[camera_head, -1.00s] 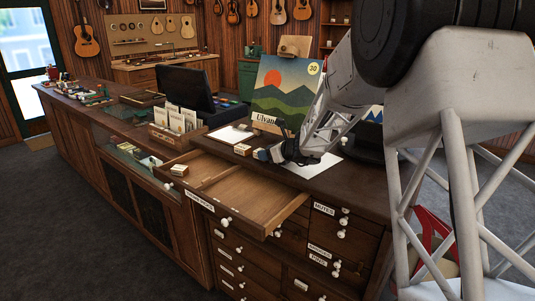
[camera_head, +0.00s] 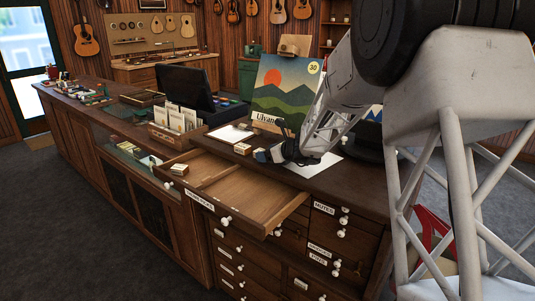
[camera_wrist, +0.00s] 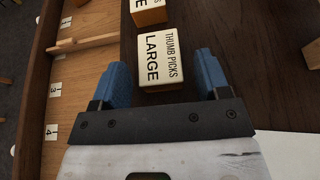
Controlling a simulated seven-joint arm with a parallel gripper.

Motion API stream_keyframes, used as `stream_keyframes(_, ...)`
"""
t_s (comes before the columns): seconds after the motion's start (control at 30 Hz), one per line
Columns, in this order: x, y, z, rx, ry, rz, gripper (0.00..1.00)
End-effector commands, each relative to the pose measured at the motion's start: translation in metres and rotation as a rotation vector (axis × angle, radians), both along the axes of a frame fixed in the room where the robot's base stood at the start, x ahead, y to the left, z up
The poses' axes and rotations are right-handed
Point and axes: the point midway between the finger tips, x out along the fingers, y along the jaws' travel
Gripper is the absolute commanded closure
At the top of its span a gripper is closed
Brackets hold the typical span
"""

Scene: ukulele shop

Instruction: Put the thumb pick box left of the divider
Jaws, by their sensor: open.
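The thumb pick box (camera_wrist: 162,58), with a cream top reading "THUMB PICKS LARGE", sits on the dark counter in the wrist view. My gripper (camera_wrist: 163,72) is open, its blue fingers on either side of the box with gaps showing. In the head view my gripper (camera_head: 264,155) is low over the counter behind the open drawer (camera_head: 262,200); I cannot clearly make out this box there. The wooden divider (camera_head: 215,178) runs front to back inside the drawer; it also shows in the wrist view (camera_wrist: 84,42), left of my gripper.
A small box (camera_head: 179,168) is in the drawer's left compartment; the right compartment looks empty. Another small box (camera_head: 242,148) stands on the counter left of my gripper. One more box (camera_wrist: 312,53) shows at the wrist view's right edge. A sunset picture (camera_head: 285,88) stands behind.

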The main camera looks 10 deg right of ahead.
Motion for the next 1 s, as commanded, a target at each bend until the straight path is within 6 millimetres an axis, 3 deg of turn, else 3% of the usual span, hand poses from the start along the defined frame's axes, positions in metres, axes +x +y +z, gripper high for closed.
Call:
stream_keyframes(0.6, -0.042, -0.045, 0.026, 0.0, -0.002, -0.001, 0.31)
stream_keyframes(1.0, -0.05, -0.052, 0.029, -0.001, -0.001, 0.0, 0.31)
